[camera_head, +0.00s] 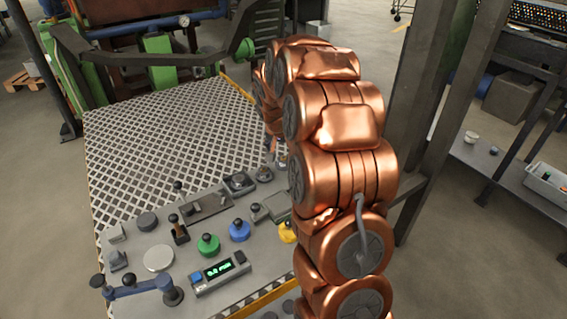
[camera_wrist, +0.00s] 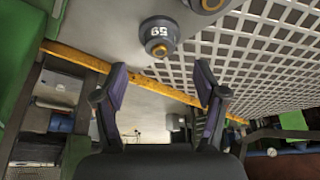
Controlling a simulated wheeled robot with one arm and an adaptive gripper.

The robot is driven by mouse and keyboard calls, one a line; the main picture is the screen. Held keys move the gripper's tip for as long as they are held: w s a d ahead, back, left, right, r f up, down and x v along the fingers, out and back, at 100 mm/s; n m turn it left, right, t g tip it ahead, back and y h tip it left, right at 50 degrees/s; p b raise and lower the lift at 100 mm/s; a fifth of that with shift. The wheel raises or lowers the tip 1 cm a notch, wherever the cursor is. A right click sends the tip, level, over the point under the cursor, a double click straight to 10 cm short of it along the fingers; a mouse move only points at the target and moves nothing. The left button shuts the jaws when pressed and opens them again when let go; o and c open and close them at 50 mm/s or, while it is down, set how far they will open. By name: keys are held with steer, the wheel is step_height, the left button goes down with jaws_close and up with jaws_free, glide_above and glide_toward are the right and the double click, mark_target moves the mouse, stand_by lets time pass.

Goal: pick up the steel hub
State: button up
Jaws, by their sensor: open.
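My gripper (camera_wrist: 161,75) is open and empty. Its two dark fingers are spread wide, and the piece appears above the gap between them, apart from both. In the head view my copper-coloured arm hides my gripper. I cannot clearly pick out the hub there.
The perforated platform (camera_head: 160,135) has bare room at its middle and back. Its front holds a green knob (camera_head: 208,244), a blue knob (camera_head: 239,230), levers and a lit display box (camera_head: 219,272). A dark steel post (camera_head: 415,110) stands close right of my arm.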

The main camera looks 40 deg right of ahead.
mark_target(283, 158)
steer(key=shift+p+x, duration=0.7)
steer(key=shift+x, duration=1.95)
jaws_close()
